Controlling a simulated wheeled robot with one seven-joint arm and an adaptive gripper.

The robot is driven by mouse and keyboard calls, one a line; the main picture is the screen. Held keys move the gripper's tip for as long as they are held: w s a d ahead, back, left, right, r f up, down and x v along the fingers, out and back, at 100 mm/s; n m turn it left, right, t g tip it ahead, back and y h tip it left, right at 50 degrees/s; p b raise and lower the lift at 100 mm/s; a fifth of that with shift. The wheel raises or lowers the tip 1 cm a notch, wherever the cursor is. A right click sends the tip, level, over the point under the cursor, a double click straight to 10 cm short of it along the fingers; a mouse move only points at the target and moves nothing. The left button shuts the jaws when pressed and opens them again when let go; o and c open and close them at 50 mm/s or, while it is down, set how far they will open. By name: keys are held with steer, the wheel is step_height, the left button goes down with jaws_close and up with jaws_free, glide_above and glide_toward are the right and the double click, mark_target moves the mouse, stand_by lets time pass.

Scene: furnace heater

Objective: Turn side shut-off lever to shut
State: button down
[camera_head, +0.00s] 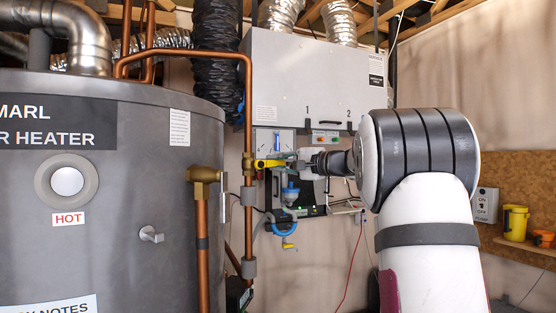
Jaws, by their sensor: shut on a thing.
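A yellow lever (268,163) sits on the vertical copper pipe (248,120), beside the grey tank. It lies about level, pointing right from the pipe. My gripper (291,160) reaches in from the right and is shut at the lever's right end. The fingertips are small in this view, and the exact grip on the lever is partly hidden. A second small yellow lever (288,246) shows lower down, under a blue round fitting (284,229), apart from my gripper.
A grey water heater tank (150,190) fills the left, with a brass valve (203,174) in front. A grey furnace cabinet (305,80) hangs above my gripper. A red wire (350,270) hangs below it.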

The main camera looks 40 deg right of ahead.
steer(key=shift+f+m, duration=0.3)
steer(key=shift+f, duration=0.05)
steer(key=c, duration=1.5)
jaws_free()
steer(key=shift+r, duration=0.1)
steer(key=v, duration=1.2)
